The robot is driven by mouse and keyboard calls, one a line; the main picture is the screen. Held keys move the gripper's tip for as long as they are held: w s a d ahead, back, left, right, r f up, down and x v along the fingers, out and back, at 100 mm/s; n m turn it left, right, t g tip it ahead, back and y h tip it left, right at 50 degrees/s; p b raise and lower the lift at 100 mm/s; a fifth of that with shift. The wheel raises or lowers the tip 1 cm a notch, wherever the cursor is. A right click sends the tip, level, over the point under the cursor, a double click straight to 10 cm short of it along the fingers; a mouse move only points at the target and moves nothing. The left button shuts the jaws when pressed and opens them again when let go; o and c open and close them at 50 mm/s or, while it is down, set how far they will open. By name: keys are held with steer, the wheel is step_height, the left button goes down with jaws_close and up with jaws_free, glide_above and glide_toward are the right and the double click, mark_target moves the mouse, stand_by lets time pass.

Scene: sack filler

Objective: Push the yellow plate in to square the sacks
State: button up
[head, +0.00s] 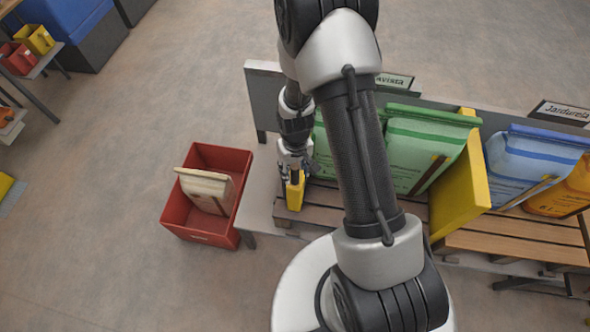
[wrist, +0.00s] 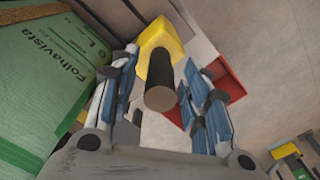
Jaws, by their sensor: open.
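A small yellow piece (head: 295,191) stands at the left end of the slatted deck. In the wrist view the yellow piece (wrist: 160,48) carries a black round handle (wrist: 161,97). My gripper (head: 294,166) is open above it, and in the wrist view its fingers (wrist: 168,72) stand on either side of the handle. I cannot tell whether they touch it. A larger upright yellow board (head: 464,190) stands between the green sacks (head: 428,148) and a blue sack (head: 535,160). A green sack (wrist: 48,75) is left of my gripper in the wrist view. My arm hides part of the green sacks.
A red crate (head: 238,213) holding a cream sack (head: 207,190) stands on the floor left of the deck. An orange sack (head: 568,193) is at the far right. A grey rail (head: 262,100) runs behind the sacks. The floor at left is mostly clear.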

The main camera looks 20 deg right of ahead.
steer(key=shift+c, duration=0.5)
jaws_close()
stand_by(0.3)
